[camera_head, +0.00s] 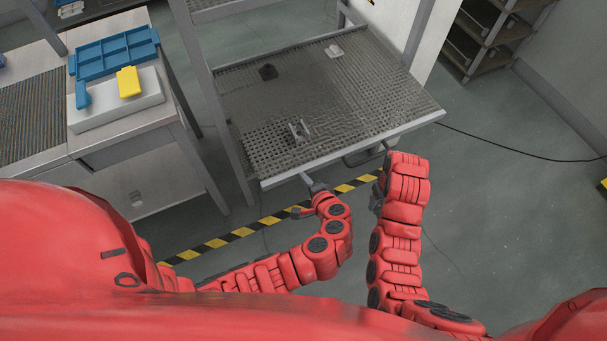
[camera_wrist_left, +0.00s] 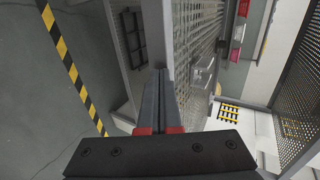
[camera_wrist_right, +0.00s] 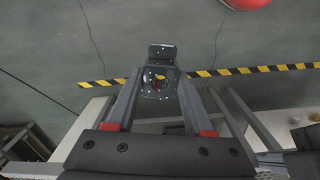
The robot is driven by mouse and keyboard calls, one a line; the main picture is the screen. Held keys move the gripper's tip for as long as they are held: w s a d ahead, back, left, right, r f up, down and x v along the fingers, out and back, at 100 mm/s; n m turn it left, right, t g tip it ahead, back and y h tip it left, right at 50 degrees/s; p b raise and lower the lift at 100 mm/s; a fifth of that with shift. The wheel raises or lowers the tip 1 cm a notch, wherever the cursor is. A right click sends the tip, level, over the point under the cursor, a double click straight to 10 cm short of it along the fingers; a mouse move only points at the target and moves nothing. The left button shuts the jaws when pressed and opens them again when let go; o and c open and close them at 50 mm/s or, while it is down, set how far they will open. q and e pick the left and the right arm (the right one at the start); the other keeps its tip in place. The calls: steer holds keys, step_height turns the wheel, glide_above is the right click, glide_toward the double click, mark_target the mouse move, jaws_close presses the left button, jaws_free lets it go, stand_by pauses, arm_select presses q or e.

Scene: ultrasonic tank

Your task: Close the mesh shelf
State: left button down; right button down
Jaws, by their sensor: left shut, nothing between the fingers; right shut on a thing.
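The mesh shelf (camera_head: 355,95) is a grey perforated tray sticking out of its metal frame towards me, with a plain front rim. A dark handle (camera_head: 362,157) hangs under the rim in the head view. My right gripper (camera_head: 385,149) is at the right end of this handle. The right wrist view shows its fingers (camera_wrist_right: 160,90) shut on a dark shiny piece, apparently the handle. My left gripper (camera_head: 306,177) is shut and empty, its tips at the front rim left of the handle. The left wrist view shows these fingers (camera_wrist_left: 160,85) together near the rim; contact is unclear.
A bench at left holds a white box (camera_head: 145,97) and blue tray (camera_head: 115,53). Floor at right is mostly clear.

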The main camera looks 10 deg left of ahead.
mark_target(268, 111)
arm_select(q)
steer(key=shift+s+d+r, duration=0.1)
steer(key=shift+s+r, duration=0.05)
arm_select(e)
steer(key=shift+s+d+r, duration=0.1)
